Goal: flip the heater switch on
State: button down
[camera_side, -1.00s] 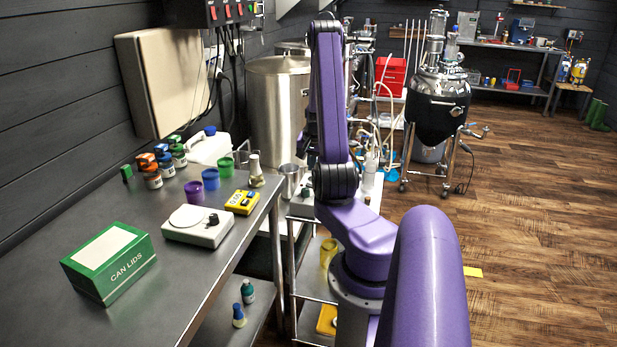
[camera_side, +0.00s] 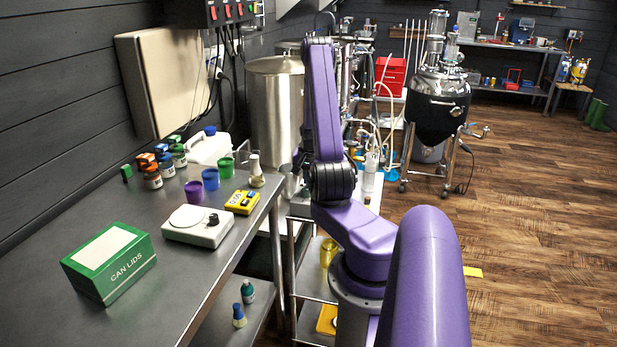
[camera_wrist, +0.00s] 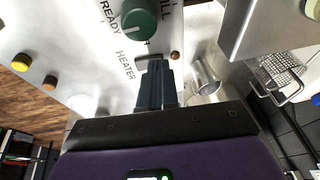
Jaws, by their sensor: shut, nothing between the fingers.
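In the wrist view, a pale metal panel (camera_wrist: 60,30) carries the printed label HEATER (camera_wrist: 124,65). My gripper (camera_wrist: 154,66) is shut and empty, its dark fingertips beside this label. A small grey slot or plate (camera_wrist: 148,57) shows at the tips; the heater switch itself is hidden or cannot be made out behind the fingers. I cannot tell whether the fingers touch it.
A green knob (camera_wrist: 138,20) sits close to my fingertips, by the label READY. A metal cup (camera_wrist: 206,82) and a wire basket (camera_wrist: 282,72) lie to the right.

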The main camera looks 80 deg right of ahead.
jog(key=shift+w+a+f, duration=0.1)
jog(key=shift+w+f, duration=0.4)
jog(key=shift+w, duration=0.2)
